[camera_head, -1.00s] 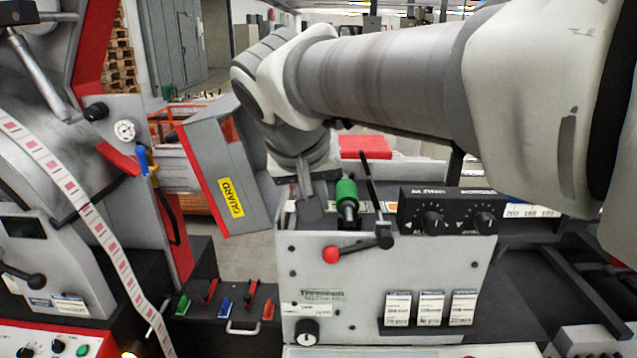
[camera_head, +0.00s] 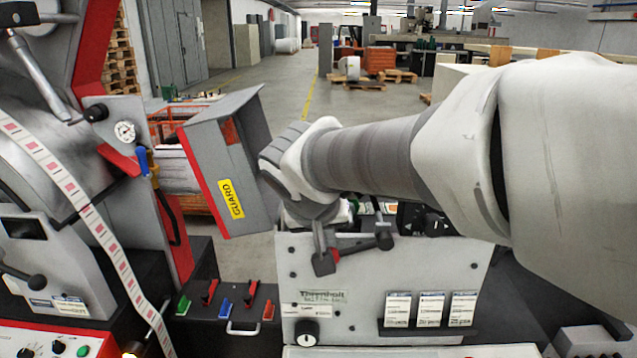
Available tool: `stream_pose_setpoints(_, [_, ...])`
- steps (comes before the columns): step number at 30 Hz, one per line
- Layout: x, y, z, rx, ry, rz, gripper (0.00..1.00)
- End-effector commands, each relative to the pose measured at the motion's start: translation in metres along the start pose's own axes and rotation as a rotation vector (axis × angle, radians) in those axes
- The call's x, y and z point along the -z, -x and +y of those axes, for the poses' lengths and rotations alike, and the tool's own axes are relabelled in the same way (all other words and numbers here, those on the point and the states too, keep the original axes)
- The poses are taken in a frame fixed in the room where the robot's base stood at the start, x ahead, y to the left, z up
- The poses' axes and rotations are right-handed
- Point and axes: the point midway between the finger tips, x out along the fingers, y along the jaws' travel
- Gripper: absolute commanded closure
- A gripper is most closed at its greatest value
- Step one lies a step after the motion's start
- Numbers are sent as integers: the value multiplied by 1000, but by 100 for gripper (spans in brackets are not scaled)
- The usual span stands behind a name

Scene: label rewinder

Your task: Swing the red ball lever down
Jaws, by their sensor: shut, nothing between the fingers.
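The lever is a dark arm (camera_head: 361,246) running left and slightly down from a round black hub (camera_head: 384,240) on the light grey machine panel. Its red ball (camera_head: 336,254) is mostly hidden behind my gripper, with only a sliver of red showing. My gripper (camera_head: 324,268) is shut and empty, pointing down in front of the panel at the ball's place. It overlaps the ball in the picture; I cannot tell whether they touch.
A grey box marked GUARD (camera_head: 228,190) stands tilted just left of my wrist. A black control box with knobs (camera_head: 425,218) is partly hidden behind my arm. White label cards (camera_head: 430,308) sit lower right on the panel. Small coloured levers (camera_head: 226,306) stand lower left.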

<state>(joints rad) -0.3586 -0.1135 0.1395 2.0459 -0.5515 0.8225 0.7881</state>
Motion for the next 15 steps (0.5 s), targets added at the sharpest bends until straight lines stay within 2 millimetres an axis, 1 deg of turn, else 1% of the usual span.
stream_pose_setpoints(6, [-4,-6,-2,-31,23,-1,100])
stream_pose_setpoints(15, [-6,-10,-3,-73,51,-1,100])
